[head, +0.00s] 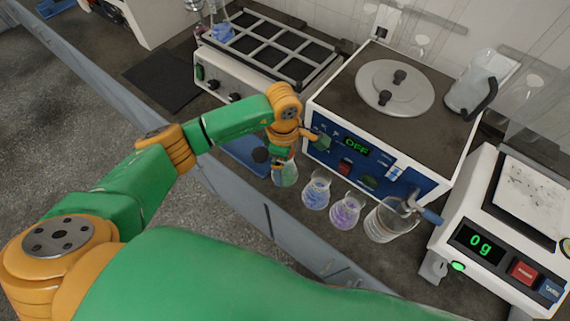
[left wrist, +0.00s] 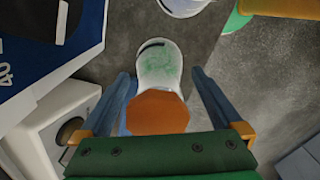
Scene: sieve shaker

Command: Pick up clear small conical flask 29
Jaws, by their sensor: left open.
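A small clear conical flask with green contents (head: 286,176) stands on the bench in front of the square blue-panelled machine. I see no readable number on it. My left gripper (head: 283,157) is right at this flask and partly hides its top in the head view. In the left wrist view, the green-content flask (left wrist: 160,62) lies ahead, roughly centred between the two spread blue fingers of my left gripper (left wrist: 160,76). The gripper is open, and a gap shows on both sides of the flask. My right gripper is not in view.
A blue-content flask (head: 316,192), a purple-content flask (head: 346,211) and a glass beaker (head: 386,222) stand in a row to the right. The machine (head: 375,165) reading OFF rises behind them. A balance (head: 487,240) reading 0g is at the right. The bench's front edge is close.

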